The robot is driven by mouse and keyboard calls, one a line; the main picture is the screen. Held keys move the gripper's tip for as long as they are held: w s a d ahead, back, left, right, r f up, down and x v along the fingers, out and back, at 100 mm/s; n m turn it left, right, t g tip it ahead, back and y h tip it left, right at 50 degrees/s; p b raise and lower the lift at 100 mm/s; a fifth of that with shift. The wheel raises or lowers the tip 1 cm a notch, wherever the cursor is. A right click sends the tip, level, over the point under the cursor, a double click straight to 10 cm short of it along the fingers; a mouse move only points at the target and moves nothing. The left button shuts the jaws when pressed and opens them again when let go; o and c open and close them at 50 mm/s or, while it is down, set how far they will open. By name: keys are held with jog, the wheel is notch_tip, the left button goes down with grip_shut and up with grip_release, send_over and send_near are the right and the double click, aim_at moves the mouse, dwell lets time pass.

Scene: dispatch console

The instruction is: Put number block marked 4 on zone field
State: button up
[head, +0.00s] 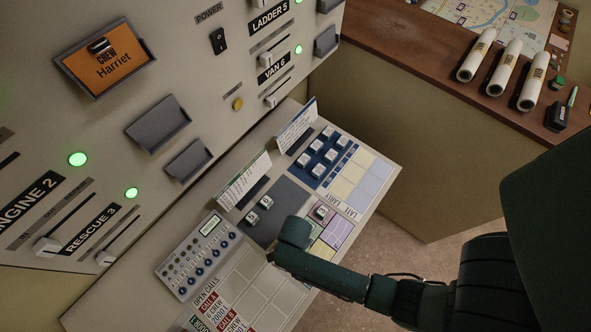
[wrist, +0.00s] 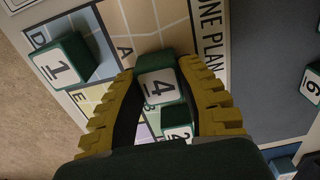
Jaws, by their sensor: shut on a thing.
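My gripper (wrist: 159,78) is shut on the number block marked 4 (wrist: 160,88), a dark green block with a white face, in the wrist view. The block is over the zone plan (wrist: 155,22), near the beige field with letter A and the "ZONE PLAN" lettering. I cannot tell whether it touches the panel. A block marked 1 (wrist: 60,68) stands on the plan at the left, by letters D and E. In the head view, my arm hides the gripper and block 4.
A block marked 6 (wrist: 312,84) is at the wrist view's right edge. In the head view, two blocks (head: 259,209) sit on a dark pad beside the plan. A blue tray of several blocks (head: 322,156), upright cards (head: 296,127) and a keypad (head: 199,256) are close by.

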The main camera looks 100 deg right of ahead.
jog(key=o, duration=0.9)
jog(key=shift+f, duration=0.1)
notch_tip(320, 180, up, 12)
jog(key=p, duration=0.1)
